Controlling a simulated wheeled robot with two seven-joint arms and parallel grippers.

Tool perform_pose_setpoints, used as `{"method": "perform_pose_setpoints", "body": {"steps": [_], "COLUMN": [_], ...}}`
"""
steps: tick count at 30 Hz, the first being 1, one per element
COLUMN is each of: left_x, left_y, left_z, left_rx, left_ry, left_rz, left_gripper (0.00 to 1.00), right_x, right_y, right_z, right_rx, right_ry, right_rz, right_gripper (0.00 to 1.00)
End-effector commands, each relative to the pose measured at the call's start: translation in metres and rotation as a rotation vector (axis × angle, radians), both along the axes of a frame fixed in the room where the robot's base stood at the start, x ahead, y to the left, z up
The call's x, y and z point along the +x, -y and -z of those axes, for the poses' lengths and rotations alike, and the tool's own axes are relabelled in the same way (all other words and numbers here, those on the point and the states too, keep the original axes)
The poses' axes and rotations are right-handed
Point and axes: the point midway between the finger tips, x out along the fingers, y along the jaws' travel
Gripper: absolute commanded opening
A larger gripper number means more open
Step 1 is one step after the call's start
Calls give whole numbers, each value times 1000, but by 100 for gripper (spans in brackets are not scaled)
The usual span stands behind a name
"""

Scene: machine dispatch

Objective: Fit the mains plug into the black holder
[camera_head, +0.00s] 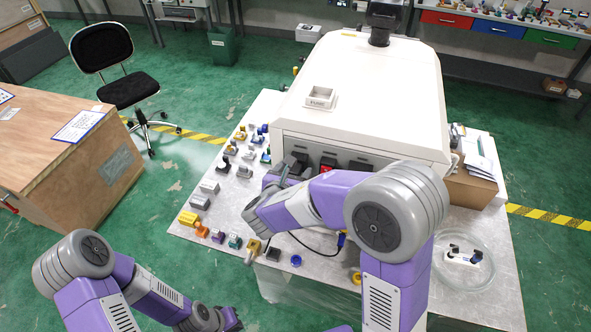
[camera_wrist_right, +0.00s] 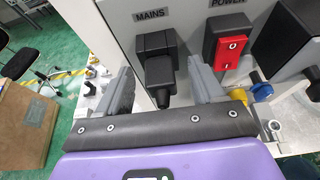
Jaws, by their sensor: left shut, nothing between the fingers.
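The black holder (camera_wrist_right: 153,42) is under the MAINS label on the white machine's front. The black mains plug (camera_wrist_right: 161,72) sits against the holder's lower face, its narrow end pointing toward me. How deep it sits I cannot tell. My right gripper (camera_wrist_right: 162,88) is open, with one grey finger on each side of the plug and visible gaps between. In the head view, my right gripper (camera_head: 283,172) reaches the machine's front, and my arm partly covers this area. My left gripper (camera_head: 232,320) is shut and empty at the bottom edge, away from the machine.
A red POWER switch (camera_wrist_right: 230,50) is right of the holder, close to my right finger. The white machine (camera_head: 375,90) stands on a table (camera_head: 185,232) with several small parts at left. A round clear dish (camera_head: 463,262) lies at right. A wooden crate (camera_head: 60,150) stands at left.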

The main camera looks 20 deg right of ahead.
Motion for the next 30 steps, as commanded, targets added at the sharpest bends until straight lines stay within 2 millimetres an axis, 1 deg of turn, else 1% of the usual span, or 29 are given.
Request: {"method": "perform_pose_setpoints", "body": {"steps": [1,2,12,13,17,30], "left_x": [0,0,0,0,0,0], "left_y": [0,0,0,0,0,0], "left_z": [0,0,0,0,0,2], "left_rx": [0,0,0,0,0,0], "left_ry": [0,0,0,0,0,0], "left_rz": [0,0,0,0,0,0], "left_gripper": [0,0,0,0,0,0], "right_x": [0,0,0,0,-1,-16], "right_y": [0,0,0,0,-1,-11], "right_z": [0,0,0,0,0,0], "right_rx": [0,0,0,0,0,1], "right_ry": [0,0,0,0,0,-1], "right_rz": [0,0,0,0,0,-1], "right_gripper": [60,55,3,0,0,0]}}
